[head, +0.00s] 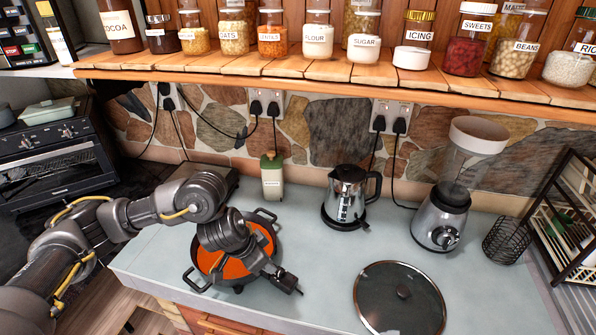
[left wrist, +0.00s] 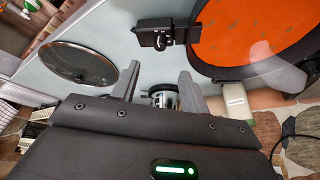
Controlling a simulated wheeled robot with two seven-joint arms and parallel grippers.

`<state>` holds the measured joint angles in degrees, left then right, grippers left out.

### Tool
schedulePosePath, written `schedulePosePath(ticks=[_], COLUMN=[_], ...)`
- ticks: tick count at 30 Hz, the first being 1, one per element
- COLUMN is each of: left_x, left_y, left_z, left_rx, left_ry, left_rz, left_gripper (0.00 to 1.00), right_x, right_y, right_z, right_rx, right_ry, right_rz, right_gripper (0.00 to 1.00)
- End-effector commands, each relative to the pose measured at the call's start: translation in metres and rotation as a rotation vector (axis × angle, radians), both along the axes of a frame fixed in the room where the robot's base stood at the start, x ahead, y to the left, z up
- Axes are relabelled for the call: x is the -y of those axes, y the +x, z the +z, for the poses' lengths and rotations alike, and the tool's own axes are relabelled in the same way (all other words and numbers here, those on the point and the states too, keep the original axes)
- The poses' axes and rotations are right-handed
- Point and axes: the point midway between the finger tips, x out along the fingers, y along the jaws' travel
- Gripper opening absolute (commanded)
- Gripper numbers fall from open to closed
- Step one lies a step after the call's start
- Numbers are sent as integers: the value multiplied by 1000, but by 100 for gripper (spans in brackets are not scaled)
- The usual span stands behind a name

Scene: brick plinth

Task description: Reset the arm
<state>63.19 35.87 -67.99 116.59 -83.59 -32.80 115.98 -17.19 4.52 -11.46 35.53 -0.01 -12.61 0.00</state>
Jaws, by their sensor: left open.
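My left arm comes in from the left in the head view and reaches over the orange pot (head: 262,232). My left gripper (head: 290,284) is at the pot's right front side, above the counter, near the rim. In the left wrist view its two fingers stand apart with nothing held between them (left wrist: 157,78). The pot's orange inside (left wrist: 245,28) fills the upper right there, with a black handle beside the fingers. My arm hides part of the pot in the head view. My right gripper is not in view.
A glass lid (head: 385,310) lies on the counter at front right. A kettle (head: 347,192), a blender (head: 445,215) and a green-lidded container (head: 271,178) stand behind. A shelf of jars (head: 320,75) runs above. Counter between pot and lid is bare.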

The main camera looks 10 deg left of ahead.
Motion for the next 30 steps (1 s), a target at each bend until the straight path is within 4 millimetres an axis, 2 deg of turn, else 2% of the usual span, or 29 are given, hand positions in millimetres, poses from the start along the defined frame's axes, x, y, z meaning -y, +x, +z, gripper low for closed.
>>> schedulePosePath(ticks=[2, 5, 9, 12, 14, 16, 20, 23, 27, 30], left_x=[4, 26, 87, 125, 137, 140, 119, 83, 27, -6], left_y=[-2, -10, -33, -48, -55, -60, -70, -86, -124, -156], left_z=[-2, -8, -14, -8, -2, 2, -4, -23, -56, -77], left_rx=[1, 21, 106, 202, 257, 309, 352, 325, 223, 136], left_ry=[-10, -59, -216, -340, -392, -428, -419, -353, -226, -147], left_rz=[-9, -54, -149, -159, -132, -71, 92, 235, 391, 462], left_gripper=[45, 45, 45, 45, 45, 45, 45, 45, 45, 45], right_x=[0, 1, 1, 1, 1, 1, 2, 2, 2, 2], right_y=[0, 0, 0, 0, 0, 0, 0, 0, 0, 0], right_z=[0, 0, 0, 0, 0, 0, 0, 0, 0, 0], right_rx=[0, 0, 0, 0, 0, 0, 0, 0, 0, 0], right_ry=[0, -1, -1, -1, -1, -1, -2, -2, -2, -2], right_rz=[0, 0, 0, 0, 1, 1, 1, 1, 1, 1], right_gripper=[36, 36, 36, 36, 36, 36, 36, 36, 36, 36])
